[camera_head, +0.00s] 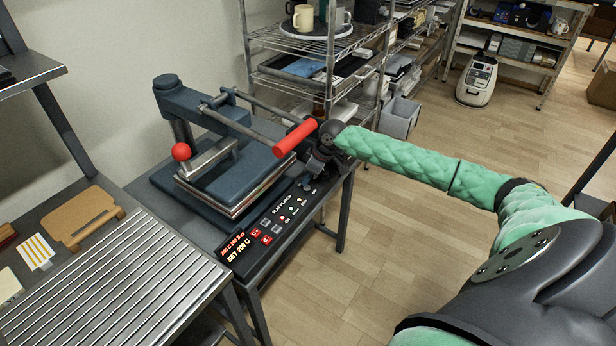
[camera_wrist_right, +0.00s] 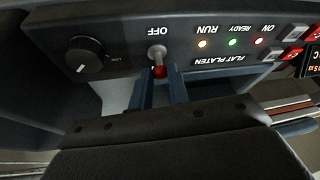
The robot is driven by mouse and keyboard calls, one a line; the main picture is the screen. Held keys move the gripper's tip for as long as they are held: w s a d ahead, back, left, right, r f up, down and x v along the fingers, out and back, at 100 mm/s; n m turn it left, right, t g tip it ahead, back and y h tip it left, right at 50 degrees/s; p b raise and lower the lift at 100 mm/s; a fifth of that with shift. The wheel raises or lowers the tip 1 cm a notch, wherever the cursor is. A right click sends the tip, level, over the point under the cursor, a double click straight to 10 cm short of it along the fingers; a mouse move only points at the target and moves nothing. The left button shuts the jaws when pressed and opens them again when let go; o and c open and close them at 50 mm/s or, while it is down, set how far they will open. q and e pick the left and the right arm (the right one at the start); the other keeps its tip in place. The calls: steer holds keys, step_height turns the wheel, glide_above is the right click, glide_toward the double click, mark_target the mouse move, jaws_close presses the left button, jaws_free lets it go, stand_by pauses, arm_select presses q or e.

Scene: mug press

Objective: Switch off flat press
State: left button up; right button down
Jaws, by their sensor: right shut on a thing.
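The flat press (camera_head: 225,180) stands on a dark stand left of centre, with a red-gripped handle bar (camera_head: 296,139) above it. Its control panel (camera_head: 272,226) has a lit display, red buttons and small lights. In the right wrist view, a toggle switch with a red tip (camera_wrist_right: 159,71) sits by the upside-down label OFF. My right gripper (camera_head: 313,181) is at the panel's far end, partly hidden by its own wrist. In the right wrist view its two fingers (camera_wrist_right: 160,88) are shut around the switch's red tip. My left gripper is out of view.
A black knob (camera_wrist_right: 84,54) is beside the switch. A ribbed metal table (camera_head: 120,290) is at lower left. Wire shelves (camera_head: 315,45) stand behind.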

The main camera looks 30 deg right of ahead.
steer(key=shift+s+d+f+t+y, duration=0.2)
steer(key=shift+s+t+y, duration=0.3)
steer(key=shift+t, duration=0.5)
steer(key=shift+s+d+t+y+b, duration=0.1)
steer(key=shift+s+t+y+b, duration=0.25)
steer(key=shift+t, duration=0.35)
steer(key=t+b, duration=0.2)
steer(key=s+y+b, duration=0.1)
steer(key=shift+d+f+n+t, duration=0.25)
steer(key=shift+f+n+t, duration=0.05)
steer(key=shift+f+t, duration=0.1)
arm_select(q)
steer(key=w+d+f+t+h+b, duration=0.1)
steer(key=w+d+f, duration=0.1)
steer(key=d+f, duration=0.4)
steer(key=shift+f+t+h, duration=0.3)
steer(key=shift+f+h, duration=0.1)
arm_select(e)
steer(key=shift+r, duration=0.15)
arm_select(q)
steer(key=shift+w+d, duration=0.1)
arm_select(e)
steer(key=c, duration=1.3)
jaws_free()
steer(key=shift+c, duration=0.2)
steer(key=shift+s+d, duration=0.1)
steer(key=shift+s, duration=0.05)
